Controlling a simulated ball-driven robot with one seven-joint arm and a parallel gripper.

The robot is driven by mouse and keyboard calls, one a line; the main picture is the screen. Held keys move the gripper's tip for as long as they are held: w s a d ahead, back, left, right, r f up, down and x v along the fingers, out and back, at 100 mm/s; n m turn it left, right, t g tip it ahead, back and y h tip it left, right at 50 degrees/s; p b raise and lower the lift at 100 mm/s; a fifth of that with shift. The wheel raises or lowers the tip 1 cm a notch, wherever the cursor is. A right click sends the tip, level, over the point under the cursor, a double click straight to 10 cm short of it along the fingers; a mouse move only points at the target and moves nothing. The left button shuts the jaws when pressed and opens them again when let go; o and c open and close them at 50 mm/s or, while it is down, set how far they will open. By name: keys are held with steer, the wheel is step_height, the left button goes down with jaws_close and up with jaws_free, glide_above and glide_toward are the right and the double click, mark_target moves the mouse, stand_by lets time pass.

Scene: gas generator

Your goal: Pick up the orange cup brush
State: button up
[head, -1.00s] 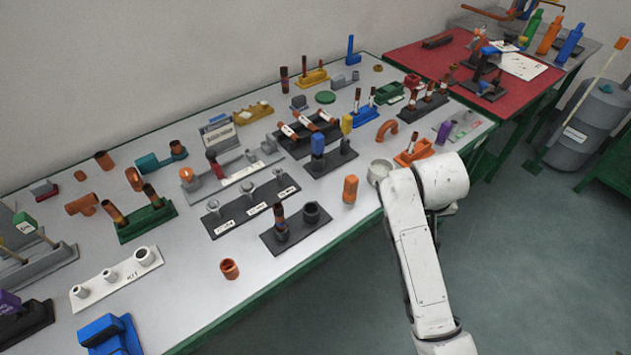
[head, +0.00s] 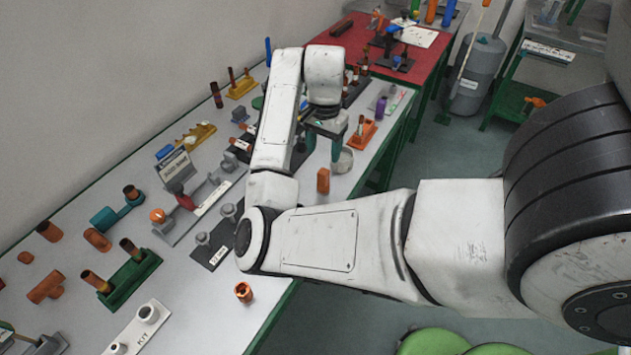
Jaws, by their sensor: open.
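My gripper (head: 324,146) points down over the far right part of the long table, its jaws apart, with nothing seen between them. An upright orange cylinder (head: 323,180) stands just in front of it, near the table's right edge. A small orange cup-shaped piece (head: 243,292) with a dark hollow stands alone near the front edge, well apart from the gripper. I cannot tell for certain which orange piece is the cup brush. My arm hides much of the table middle.
A green stand (head: 130,285) and a white KIT strip (head: 140,328) are at left. A red table (head: 418,62) adjoins behind.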

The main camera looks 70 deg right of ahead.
mark_target(324, 171)
step_height(324, 171, down, 4)
steer(key=shift+r, duration=0.25)
steer(key=shift+s+a+f, duration=0.1)
steer(key=shift+a+f, duration=0.05)
steer(key=shift+f, duration=1.2)
steer(key=shift+s+a+f, duration=0.1)
steer(key=shift+f, duration=1.25)
steer(key=c, duration=0.9)
